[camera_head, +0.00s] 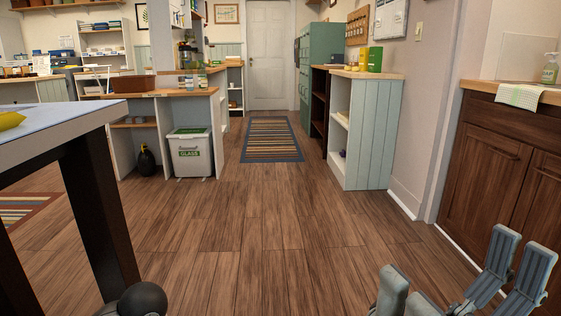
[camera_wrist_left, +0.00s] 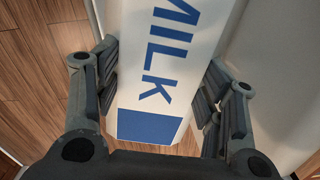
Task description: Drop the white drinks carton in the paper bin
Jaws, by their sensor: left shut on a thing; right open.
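The white drinks carton (camera_wrist_left: 180,65) fills the middle of the left wrist view, with blue MILK lettering and a blue block at its near end. My left gripper (camera_wrist_left: 160,75) is shut on the carton, with fingers along both of its sides. The carton does not show in the head view. My right gripper (camera_head: 455,275) is open and empty at the bottom right of the head view, above the floor. A white bin (camera_head: 191,157) with a green GLASS label stands on the floor left of centre. I see no bin marked for paper.
A table (camera_head: 60,128) with dark legs stands close on the left, with a yellow thing (camera_head: 11,120) on it. A dark wooden cabinet (camera_head: 490,150) is at the right, and a pale green shelf unit (camera_head: 368,130) stands further back. The wooden floor between is clear up to a striped rug (camera_head: 271,139).

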